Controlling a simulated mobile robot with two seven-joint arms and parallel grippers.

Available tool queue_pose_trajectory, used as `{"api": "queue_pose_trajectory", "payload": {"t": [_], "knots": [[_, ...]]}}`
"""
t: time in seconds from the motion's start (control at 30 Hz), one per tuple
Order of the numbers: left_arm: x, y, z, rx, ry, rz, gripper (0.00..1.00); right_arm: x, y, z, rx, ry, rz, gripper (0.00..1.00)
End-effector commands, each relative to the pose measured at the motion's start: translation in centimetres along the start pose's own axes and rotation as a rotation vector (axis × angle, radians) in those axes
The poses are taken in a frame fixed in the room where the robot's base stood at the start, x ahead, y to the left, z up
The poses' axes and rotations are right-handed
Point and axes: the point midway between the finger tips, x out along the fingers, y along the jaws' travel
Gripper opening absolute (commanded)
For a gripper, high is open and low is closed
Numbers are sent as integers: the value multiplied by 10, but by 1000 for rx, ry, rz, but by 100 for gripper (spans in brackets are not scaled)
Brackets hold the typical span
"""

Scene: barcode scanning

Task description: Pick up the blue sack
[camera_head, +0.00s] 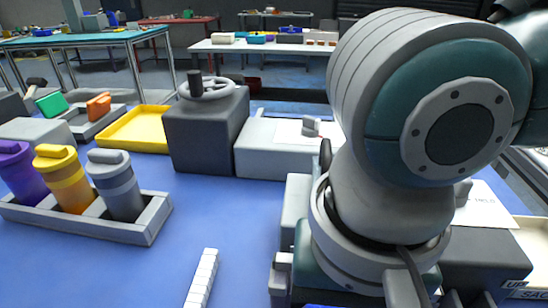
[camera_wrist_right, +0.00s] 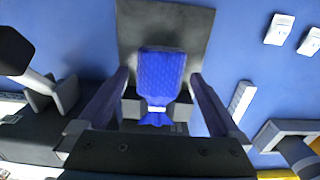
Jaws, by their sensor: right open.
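The blue sack (camera_wrist_right: 161,72) shows in the right wrist view, with a textured body, a white tie around its neck and a flared end toward my wrist. It lies over a dark grey plate (camera_wrist_right: 190,22). My right gripper (camera_wrist_right: 160,77) is open, with one finger on each side of the sack and a visible gap at both sides. Whether the fingers are level with the sack's height cannot be told. In the head view my right arm covers much of the right side, and the sack is not visible. My left gripper is not in view.
A holder (camera_head: 140,234) with purple, yellow and grey cylinders stands at the left of the blue table. Behind are a yellow tray (camera_head: 138,128) and a dark block (camera_head: 205,132) with a handwheel. A white segmented strip (camera_head: 203,276) lies at the front. Clear table surrounds it.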

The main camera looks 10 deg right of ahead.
Motion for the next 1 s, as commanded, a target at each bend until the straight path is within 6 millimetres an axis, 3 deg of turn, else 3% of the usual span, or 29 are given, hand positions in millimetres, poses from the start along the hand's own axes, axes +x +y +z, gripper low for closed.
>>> {"api": "queue_pose_trajectory", "payload": {"t": [0.3, 1.0], "knots": [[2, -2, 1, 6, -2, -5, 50, 9, 0, 0, -1, 1, -1, 100], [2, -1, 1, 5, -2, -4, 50, 8, 0, 0, -1, 1, 0, 21]]}}
